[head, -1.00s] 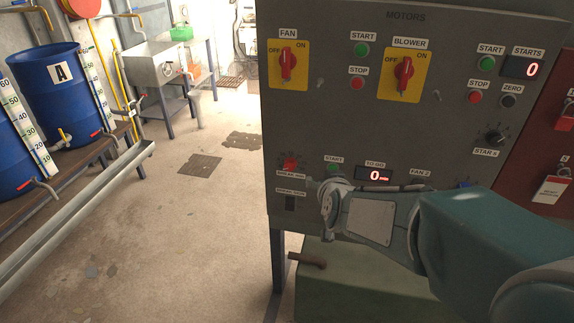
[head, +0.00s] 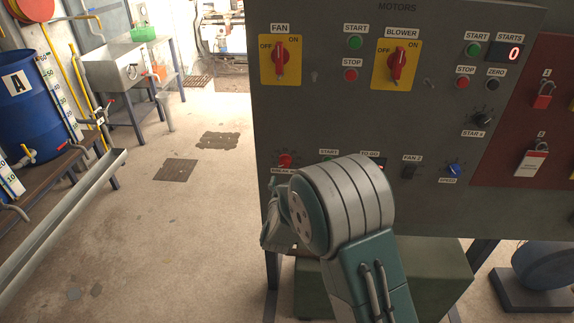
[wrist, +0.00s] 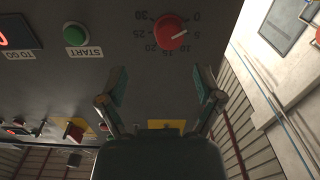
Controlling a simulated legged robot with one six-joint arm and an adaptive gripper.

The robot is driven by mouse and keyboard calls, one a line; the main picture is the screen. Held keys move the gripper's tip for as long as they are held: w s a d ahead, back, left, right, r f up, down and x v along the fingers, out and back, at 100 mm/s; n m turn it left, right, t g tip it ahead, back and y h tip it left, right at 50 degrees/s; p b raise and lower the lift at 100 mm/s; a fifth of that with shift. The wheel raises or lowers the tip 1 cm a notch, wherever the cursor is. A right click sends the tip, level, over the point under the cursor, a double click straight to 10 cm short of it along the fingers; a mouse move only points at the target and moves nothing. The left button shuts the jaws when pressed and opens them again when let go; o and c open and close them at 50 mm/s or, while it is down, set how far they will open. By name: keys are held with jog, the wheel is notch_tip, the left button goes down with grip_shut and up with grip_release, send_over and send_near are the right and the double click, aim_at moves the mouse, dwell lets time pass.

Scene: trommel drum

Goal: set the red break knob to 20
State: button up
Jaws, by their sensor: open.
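The red break knob (head: 284,159) sits at the lower left of the grey motor panel, just left of the green start button. In the wrist view, which is upside down, the red knob (wrist: 171,32) has a dial marked 0 to 30, and its white line points at about 5. My gripper (wrist: 162,82) is open and empty. Its two fingers stand apart below the knob in that picture, not touching it. In the head view my arm's wrist link hides most of the gripper and part of the label under the knob.
A green start button (wrist: 76,35) and a lit TO GO display (wrist: 17,32) are beside the knob. Yellow-backed FAN (head: 281,60) and BLOWER (head: 397,66) switches are above. A red lockout board (head: 535,110) is at right. The floor left of the panel is clear.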

aim_at(284, 165)
jog(key=w, duration=0.2)
jog(key=w+a, duration=0.1)
jog(key=w, duration=0.1)
jog(key=w+a, duration=0.1)
jog(key=w, duration=0.1)
jog(key=shift+f, duration=0.15)
jog(key=shift+w+d, duration=0.1)
jog(key=shift+w, duration=0.3)
jog(key=shift+w+d, duration=0.25)
jog(key=shift+w, duration=0.05)
jog(key=shift+w+d, duration=0.1)
jog(key=shift+d, duration=0.3)
jog(key=shift+a, duration=0.35)
jog(key=c, duration=1.2)
